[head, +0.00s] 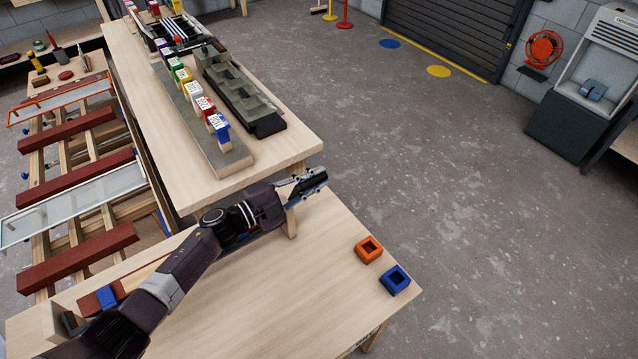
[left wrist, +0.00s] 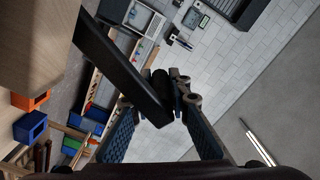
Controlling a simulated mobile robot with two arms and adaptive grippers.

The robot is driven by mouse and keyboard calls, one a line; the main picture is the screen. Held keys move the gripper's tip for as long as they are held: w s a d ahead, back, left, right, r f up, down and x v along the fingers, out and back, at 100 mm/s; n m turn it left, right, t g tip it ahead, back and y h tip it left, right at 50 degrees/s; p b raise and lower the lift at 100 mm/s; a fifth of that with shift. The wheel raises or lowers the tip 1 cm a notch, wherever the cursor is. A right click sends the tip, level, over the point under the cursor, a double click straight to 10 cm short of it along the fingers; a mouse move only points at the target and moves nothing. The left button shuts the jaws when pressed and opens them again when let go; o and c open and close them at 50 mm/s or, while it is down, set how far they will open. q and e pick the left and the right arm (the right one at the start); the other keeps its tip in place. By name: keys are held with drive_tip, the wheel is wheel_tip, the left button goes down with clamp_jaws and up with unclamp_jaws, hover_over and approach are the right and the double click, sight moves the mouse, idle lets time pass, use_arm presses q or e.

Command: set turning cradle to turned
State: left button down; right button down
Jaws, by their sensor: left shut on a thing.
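My left gripper (head: 308,184) is over the far edge of the near light wooden table, near the corner of the long table. In the left wrist view, a long black bar (left wrist: 122,72) runs from a wooden part down to between my left fingers (left wrist: 160,118), and the gripper is shut on it. I cannot tell whether this bar belongs to the turning cradle. In the head view the gripper and arm hide the held part. No turning cradle can be made out clearly, nor its setting. My right gripper is not in view.
The near table (head: 270,290) has an orange square holder (head: 368,249) and a blue one (head: 395,280) at its right edge. The long table (head: 277,148) holds a row of coloured blocks and a grey tray (head: 232,88). Red battens (head: 75,258) lie on a rack at left.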

use_arm(q)
drive_tip(key=shift+w+a+r+n+b, duration=0.25)
drive_tip(key=shift+w+a+r+n, duration=0.15)
drive_tip(key=shift+w+a+n, duration=0.35)
drive_tip(key=shift+w+a+r+n+b, duration=0.3)
drive_tip(key=shift+w+a+n, duration=0.25)
drive_tip(key=shift+w, duration=0.4)
drive_tip(key=shift+w+r, duration=0.1)
drive_tip(key=c, duration=1.9)
unclamp_jaws()
drive_tip(key=shift+a, duration=0.1)
drive_tip(key=shift+o, duration=0.4)
drive_tip(key=shift+f, duration=0.25)
